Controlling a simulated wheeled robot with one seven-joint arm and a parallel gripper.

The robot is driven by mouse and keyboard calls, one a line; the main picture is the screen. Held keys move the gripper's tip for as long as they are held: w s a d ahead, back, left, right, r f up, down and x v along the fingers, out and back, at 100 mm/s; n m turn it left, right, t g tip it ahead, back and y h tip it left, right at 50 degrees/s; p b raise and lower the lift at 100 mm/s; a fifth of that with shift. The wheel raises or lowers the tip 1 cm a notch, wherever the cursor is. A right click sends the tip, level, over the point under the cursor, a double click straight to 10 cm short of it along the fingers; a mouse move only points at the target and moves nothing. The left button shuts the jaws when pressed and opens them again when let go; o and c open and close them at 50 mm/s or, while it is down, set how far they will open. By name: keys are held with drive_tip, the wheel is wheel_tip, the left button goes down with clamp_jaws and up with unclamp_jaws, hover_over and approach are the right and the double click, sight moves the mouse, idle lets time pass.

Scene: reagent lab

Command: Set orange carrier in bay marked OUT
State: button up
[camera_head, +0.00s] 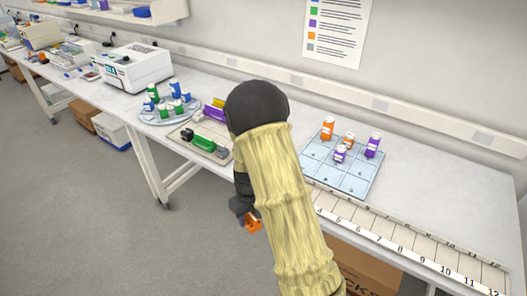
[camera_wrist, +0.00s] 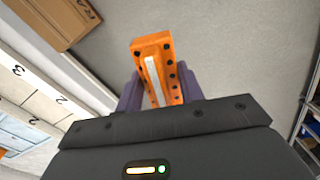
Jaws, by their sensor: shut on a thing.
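The orange carrier (camera_wrist: 160,62) is a narrow orange block with dark round holes and a pale strip along its top. My gripper (camera_wrist: 157,92) is shut on it, with one finger on each side, in the wrist view. In the head view the orange carrier (camera_head: 252,223) shows only in part below my gripper (camera_head: 246,208), out in front of the bench edge and over the floor. My arm hides part of the bench. No OUT mark is readable in either view.
A numbered strip of bays (camera_head: 411,243) runs along the bench's front right. A blue gridded mat (camera_head: 347,182) holds orange and purple bottles. A beige board (camera_head: 184,139) carries green and other carriers. A round tray (camera_head: 150,118) holds bottles. A cardboard box (camera_head: 365,272) stands under the bench.

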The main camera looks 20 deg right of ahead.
wheel_tip(320, 180, down, 10)
drive_tip(key=s+m, duration=0.1)
drive_tip(key=m, duration=0.2)
drive_tip(key=shift+r+m, duration=0.25)
drive_tip(key=shift+m, duration=0.05)
drive_tip(key=shift+s, duration=0.1)
drive_tip(key=shift+a, duration=0.2)
